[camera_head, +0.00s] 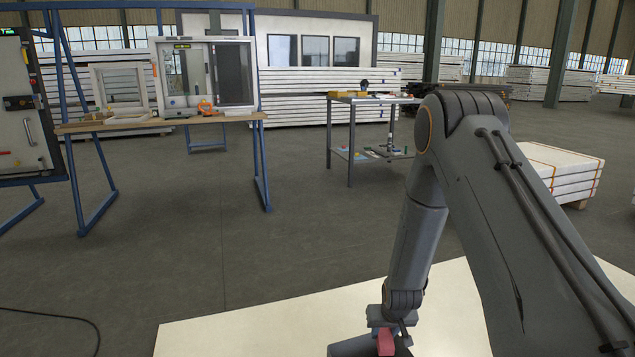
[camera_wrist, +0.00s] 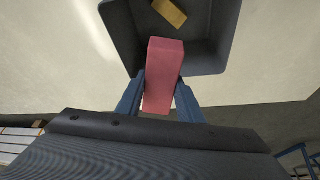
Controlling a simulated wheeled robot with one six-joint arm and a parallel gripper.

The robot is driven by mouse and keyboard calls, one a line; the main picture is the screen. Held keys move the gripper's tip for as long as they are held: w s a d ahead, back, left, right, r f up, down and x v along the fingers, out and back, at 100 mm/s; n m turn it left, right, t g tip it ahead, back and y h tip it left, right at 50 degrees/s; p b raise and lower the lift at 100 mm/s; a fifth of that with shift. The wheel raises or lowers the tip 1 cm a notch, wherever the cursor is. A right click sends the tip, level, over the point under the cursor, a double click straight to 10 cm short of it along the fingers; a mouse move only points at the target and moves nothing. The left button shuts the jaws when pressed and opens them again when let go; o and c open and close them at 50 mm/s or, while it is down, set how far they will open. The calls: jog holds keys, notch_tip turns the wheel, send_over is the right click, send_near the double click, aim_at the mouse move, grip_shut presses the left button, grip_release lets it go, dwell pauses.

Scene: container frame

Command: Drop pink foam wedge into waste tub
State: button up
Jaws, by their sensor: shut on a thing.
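The pink foam wedge (camera_wrist: 163,75) is between the two blue fingers of my gripper (camera_wrist: 160,92) in the wrist view. My gripper is shut on it. The wedge's far end overlaps the dark grey waste tub (camera_wrist: 120,18) in that view. In the head view, the wedge (camera_head: 385,342) shows at the bottom edge, below my gripper (camera_head: 384,330). The tub (camera_head: 345,349) is partly visible there, cut off by the frame. How high the wedge is above the tub floor is hard to tell.
A yellow block (camera_wrist: 170,12) lies in the tub. The tub stands on a pale surface (camera_head: 230,335). Farther off are a blue-framed bench (camera_head: 160,124) with window frames and a metal cart (camera_head: 370,99). The grey floor between is mostly clear, with a black cable (camera_head: 60,316) at left.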

aim_at(385, 333)
jog(key=shift+f+b, duration=0.5)
jog(key=shift+f, duration=0.45)
jog(key=o, duration=1.1)
jog(key=shift+r, duration=0.1)
jog(key=p+v, duration=0.2)
jog(key=v, duration=0.5)
jog(key=shift+s+r, duration=0.15)
jog(key=shift+r, duration=0.15)
